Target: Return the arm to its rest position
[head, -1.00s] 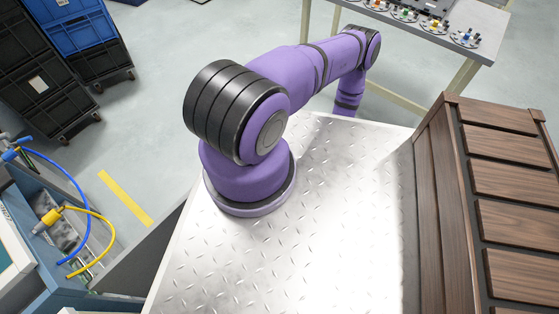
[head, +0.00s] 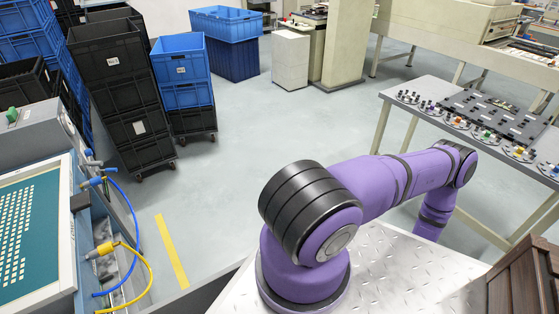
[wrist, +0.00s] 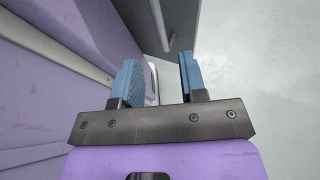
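My purple arm (head: 400,185) shows in the head view. It rises from its base on the metal plate, reaches to the right and bends down at the far end. My gripper is not visible in the head view; the lower end of the arm drops behind the plate's edge. In the wrist view, my gripper (wrist: 158,65) has two blue fingers standing apart with nothing between them, so it is open and empty. Beside the fingers are a purple surface on the left and a grey panel above. Pale floor lies to the right.
A table (head: 405,100) with round keyed fixtures stands right of the arm. A printing screen (head: 35,230) with blue and yellow hoses is at the left. Black crates (head: 120,90) and blue crates (head: 183,60) are stacked behind. Slatted wood (head: 515,285) is at lower right. The middle floor is clear.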

